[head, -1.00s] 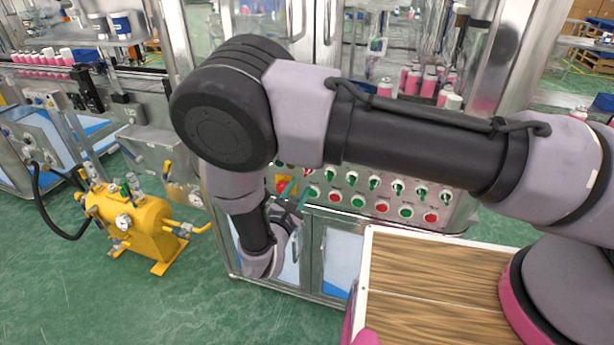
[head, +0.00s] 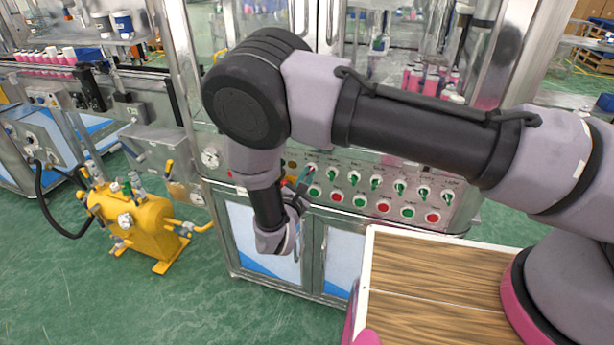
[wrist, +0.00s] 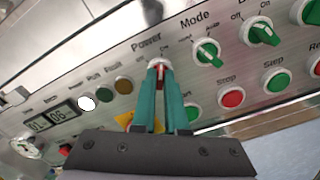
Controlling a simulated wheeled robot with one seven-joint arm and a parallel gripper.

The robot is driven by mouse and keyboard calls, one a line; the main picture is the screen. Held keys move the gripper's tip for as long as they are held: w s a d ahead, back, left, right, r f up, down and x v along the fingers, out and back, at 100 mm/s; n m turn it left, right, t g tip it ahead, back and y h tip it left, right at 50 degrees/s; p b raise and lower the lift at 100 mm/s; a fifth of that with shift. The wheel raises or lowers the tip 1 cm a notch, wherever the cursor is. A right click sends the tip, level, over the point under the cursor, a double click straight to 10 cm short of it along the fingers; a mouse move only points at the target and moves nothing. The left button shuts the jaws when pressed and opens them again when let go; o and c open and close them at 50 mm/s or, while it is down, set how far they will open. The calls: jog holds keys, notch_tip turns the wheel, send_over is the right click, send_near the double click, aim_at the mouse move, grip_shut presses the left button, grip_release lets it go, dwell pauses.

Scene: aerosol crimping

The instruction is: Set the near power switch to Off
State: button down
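The near power switch (wrist: 156,63) is on the machine's control panel under the label "Power". In the wrist view its white ring shows just beyond my fingertips, and its handle is mostly hidden, so its setting cannot be read. My gripper (wrist: 159,76) has two green fingers pointed at the switch, with a narrow gap between them and a bit of red showing in the gap. I cannot tell whether they touch the handle. In the head view my gripper (head: 306,179) is at the left part of the panel, close to its face.
The panel (head: 462,208) also carries a green Mode switch (wrist: 208,52), a red Stop button (wrist: 232,98) and several others close by. A yellow plate (wrist: 125,118) lies beside my fingers. A yellow tank (head: 137,228) stands on the floor at left; a wooden-topped surface (head: 435,280) is at right.

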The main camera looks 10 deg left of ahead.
jog(key=shift+n, duration=0.4)
jog(key=n, duration=0.5)
jog(key=shift+n, duration=0.3)
jog(key=n, duration=0.5)
jog(key=shift+n, duration=0.3)
jog(key=c, duration=0.9)
grip_release()
jog(key=shift+c, duration=0.2)
jog(key=shift+s, duration=0.1)
jog(key=s, duration=1)
jog(key=shift+s+a, duration=0.3)
jog(key=shift+a, duration=0.1)
